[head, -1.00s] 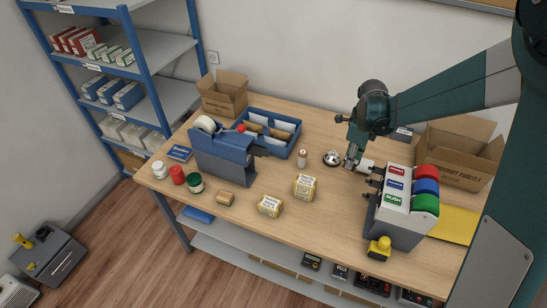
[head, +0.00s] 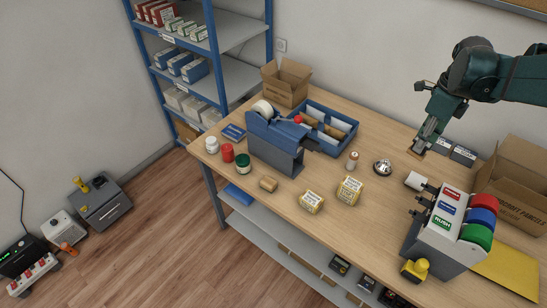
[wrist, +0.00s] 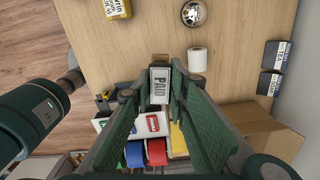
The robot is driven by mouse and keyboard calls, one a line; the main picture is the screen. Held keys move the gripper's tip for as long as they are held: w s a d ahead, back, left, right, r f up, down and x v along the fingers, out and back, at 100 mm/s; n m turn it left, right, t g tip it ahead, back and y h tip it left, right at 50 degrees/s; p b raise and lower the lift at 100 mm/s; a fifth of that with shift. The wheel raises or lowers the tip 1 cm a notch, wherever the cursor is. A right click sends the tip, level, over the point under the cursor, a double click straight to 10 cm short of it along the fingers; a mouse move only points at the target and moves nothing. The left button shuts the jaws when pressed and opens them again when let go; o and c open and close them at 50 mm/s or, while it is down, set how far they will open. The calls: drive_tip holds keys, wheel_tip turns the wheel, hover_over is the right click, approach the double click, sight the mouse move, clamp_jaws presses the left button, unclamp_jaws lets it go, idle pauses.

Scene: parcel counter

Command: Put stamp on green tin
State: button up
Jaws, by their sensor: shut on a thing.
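My gripper (head: 425,140) is above the right part of the counter, behind the white roll. In the wrist view it is shut on a stamp (wrist: 160,88), a small dark block with a white PAID label and a tan part at its far end. In the head view only a brownish tip of the stamp shows below the fingers. The green tin (head: 243,163) is a small dark green cylinder with some white on it. It stands upright at the left front of the counter, far from my gripper, and is out of the wrist view.
A red tin (head: 227,153) and a white tin (head: 212,145) stand beside the green tin. A blue tape dispenser (head: 275,142), bell (head: 383,168), yellow boxes (head: 349,191) and grey label dispenser (head: 441,234) stand on the counter. The front middle has clear wood.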

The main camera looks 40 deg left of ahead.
wheel_tip(320, 180, up, 9)
drive_tip(key=shift+r, duration=0.15)
drive_tip(key=shift+a+r, duration=0.25)
drive_tip(key=shift+a, duration=0.3)
drive_tip(key=s+a+n, duration=0.2)
drive_tip(key=s+a, duration=0.1)
drive_tip(key=a, duration=1.1)
drive_tip(key=s+a+n, duration=0.1)
drive_tip(key=s+a, duration=0.2)
drive_tip(key=a, duration=1.2)
drive_tip(key=s+a+n, duration=0.2)
drive_tip(key=s+a, duration=0.7)
drive_tip(key=a, duration=0.4)
drive_tip(key=s+a+n, duration=0.1)
drive_tip(key=s+a, duration=0.9)
drive_tip(key=a, duration=0.3)
wheel_tip(320, 180, down, 18)
drive_tip(key=shift+f, duration=0.15)
